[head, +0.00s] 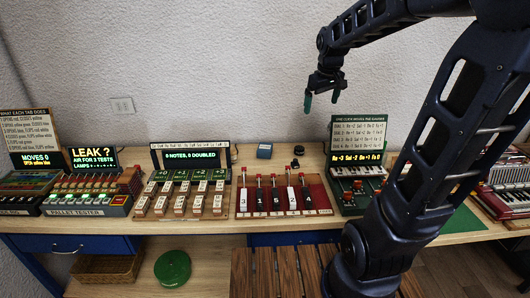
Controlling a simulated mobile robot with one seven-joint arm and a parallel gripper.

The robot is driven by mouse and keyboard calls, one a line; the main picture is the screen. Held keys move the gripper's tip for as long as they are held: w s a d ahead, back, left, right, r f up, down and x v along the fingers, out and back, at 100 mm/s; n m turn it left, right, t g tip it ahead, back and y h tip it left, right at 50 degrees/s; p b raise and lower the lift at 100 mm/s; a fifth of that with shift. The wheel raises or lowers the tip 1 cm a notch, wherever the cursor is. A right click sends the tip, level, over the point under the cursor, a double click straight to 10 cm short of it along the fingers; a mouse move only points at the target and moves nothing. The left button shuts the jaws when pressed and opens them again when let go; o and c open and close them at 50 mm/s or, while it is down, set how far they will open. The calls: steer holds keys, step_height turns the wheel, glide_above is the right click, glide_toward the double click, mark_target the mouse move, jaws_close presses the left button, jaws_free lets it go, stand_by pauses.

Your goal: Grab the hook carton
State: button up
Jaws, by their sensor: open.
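A small blue box (264,151) with a pale label sits near the back edge of the wooden bench, left of centre in the head view. It is the only carton-like thing I make out, and I cannot read its label. My gripper (322,100) hangs in the air above and to the right of it, in front of the wall. Its two green-tipped fingers point down and stand apart, with nothing between them.
The bench (245,238) carries several lit display devices. Small black objects (298,152) lie right of the box. A board with upright red-topped pieces (283,195) stands in front. A green screen unit (357,150) stands to the right. My arm hides part of the bench's right side.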

steer(key=w+a+f+n, duration=0.3)
steer(key=w+a, duration=0.1)
steer(key=w, duration=0.6)
steer(key=n+g, duration=0.3)
steer(key=n, duration=0.4)
glide_above(265, 147)
steer(key=f, duration=2.3)
steer(key=shift+w+a, duration=0.15)
steer(key=shift+a, duration=0.2)
steer(key=shift+w+a+f, duration=0.1)
steer(key=shift+f, duration=0.4)
step_height(265, 147, down, 5)
steer(key=shift+s+d+f, duration=0.1)
steer(key=shift+d+f, duration=0.05)
steer(key=shift+f, duration=0.7)
steer(key=shift+s+d+f, duration=0.1)
steer(key=shift+d+f, duration=0.05)
steer(key=shift+f, duration=0.75)
steer(key=shift+d+f, duration=0.15)
steer(key=shift+f, duration=0.7)
steer(key=c, duration=0.9)
steer(key=shift+r, duration=0.15)
